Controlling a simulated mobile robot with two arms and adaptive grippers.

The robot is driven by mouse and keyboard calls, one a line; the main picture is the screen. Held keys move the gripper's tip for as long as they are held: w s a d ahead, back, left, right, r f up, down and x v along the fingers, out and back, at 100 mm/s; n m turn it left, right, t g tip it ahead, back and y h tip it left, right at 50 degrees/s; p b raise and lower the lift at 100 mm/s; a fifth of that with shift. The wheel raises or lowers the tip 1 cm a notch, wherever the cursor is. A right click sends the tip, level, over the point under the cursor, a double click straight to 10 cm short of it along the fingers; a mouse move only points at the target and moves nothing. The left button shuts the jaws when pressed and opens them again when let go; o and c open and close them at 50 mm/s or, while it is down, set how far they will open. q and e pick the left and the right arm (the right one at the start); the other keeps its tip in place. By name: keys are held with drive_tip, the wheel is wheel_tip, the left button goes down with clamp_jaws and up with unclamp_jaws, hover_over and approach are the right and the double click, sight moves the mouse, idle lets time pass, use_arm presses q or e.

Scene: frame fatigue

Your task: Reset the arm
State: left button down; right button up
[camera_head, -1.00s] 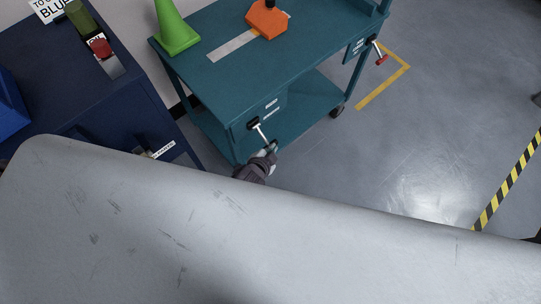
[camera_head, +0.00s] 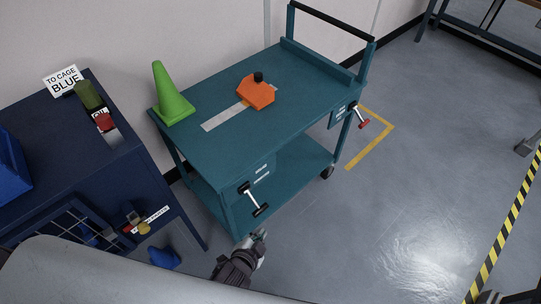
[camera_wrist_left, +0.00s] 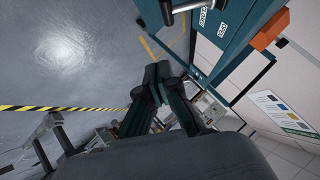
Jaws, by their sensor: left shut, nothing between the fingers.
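My left gripper (camera_head: 260,236) is at the lower middle of the head view, below the near corner of the teal cart (camera_head: 225,150). Its fingers are shut and empty. A lever with a black grip (camera_head: 261,210) sticks out of the cart's near side, just above the gripper; a gap shows between them. In the left wrist view the closed fingers (camera_wrist_left: 158,76) are in the middle, with a metal rod (camera_wrist_left: 187,6) and the teal cart at the top. My right gripper is not in view.
On the cart stand a green cone (camera_head: 171,97) and an orange block (camera_head: 257,92). A red-tipped lever (camera_head: 363,124) is at its far end. A dark blue cabinet (camera_head: 75,150) stands left. A blue item (camera_head: 164,258) lies below it. Floor at the right is open, with striped tape (camera_head: 508,225).

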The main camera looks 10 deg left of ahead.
use_arm(q)
drive_tip(key=s+a+f+n+g, duration=0.25)
drive_tip(key=s+f, duration=0.35)
drive_tip(key=f, duration=0.3)
drive_tip(key=s+a+f+n+g, duration=0.1)
drive_tip(key=s+a+f+g, duration=0.15)
drive_tip(key=s+f, duration=0.5)
drive_tip(key=s+a+f+n+g, duration=0.2)
drive_tip(key=s+a+f, duration=0.2)
drive_tip(key=s, duration=0.3)
drive_tip(key=s+a+f+n+g+y, duration=0.1)
drive_tip(key=s+a+f+n+g, duration=0.1)
drive_tip(key=s+a+f, duration=0.2)
drive_tip(key=s+f, duration=0.3)
drive_tip(key=s, duration=0.1)
drive_tip(key=shift+a+y, duration=0.3)
drive_tip(key=shift+s+f, duration=0.1)
